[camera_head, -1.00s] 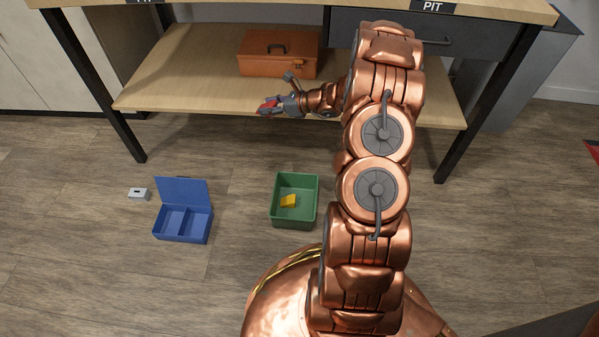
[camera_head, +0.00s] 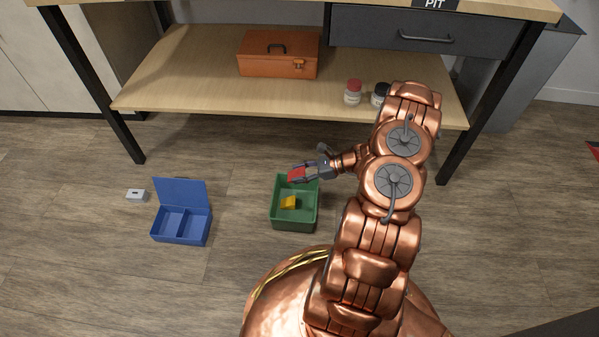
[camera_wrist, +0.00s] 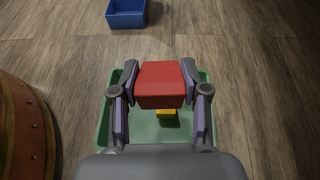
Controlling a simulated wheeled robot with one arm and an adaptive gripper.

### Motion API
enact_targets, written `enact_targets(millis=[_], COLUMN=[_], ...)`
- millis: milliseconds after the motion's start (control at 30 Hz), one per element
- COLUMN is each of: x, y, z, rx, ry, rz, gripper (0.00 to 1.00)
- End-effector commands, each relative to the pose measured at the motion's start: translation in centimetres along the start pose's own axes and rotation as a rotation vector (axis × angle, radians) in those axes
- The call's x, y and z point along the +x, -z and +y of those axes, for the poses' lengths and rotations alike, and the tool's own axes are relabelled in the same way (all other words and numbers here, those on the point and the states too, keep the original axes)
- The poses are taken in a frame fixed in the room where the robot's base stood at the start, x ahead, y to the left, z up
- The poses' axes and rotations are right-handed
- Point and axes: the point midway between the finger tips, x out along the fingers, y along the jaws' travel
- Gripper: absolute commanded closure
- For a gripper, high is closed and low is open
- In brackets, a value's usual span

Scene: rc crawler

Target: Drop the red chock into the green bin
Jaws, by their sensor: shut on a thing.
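My gripper (camera_head: 307,174) is shut on the red chock (camera_head: 298,174). In the wrist view the red chock (camera_wrist: 161,84) sits between the two fingers of my gripper (camera_wrist: 160,88). The green bin (camera_head: 295,224) stands on the floor, open at the top. In the head view the chock shows over the bin's far edge. In the wrist view the green bin (camera_wrist: 104,128) is beneath the chock, and the chock hides part of it. A yellow block (camera_head: 288,202) lies inside the bin; it is partly hidden behind the chock in the wrist view.
A blue box with a raised lid (camera_head: 181,192) stands on the floor to the left, with a small grey piece (camera_head: 136,195) beside it. The bench's lower shelf (camera_head: 190,75) holds an orange toolbox (camera_head: 279,55) and two jars (camera_head: 353,92). Floor around the bin is clear.

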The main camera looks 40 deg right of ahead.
Motion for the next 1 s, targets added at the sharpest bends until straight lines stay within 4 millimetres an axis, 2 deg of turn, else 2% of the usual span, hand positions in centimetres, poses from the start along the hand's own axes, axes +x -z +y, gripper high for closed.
enact_targets(millis=[433,833,867,1000], x=[1.8,2.0,2.0,2.0], y=[4.3,4.8,4.8,4.8], z=[0.0,0.0,0.0,0.0], rx=[0.003,0.002,0.002,0.001], ry=[0.001,0.001,0.001,0.001], rz=[0.000,-0.001,-0.001,-0.001], gripper=[0.93,0.93,0.54,0.39])
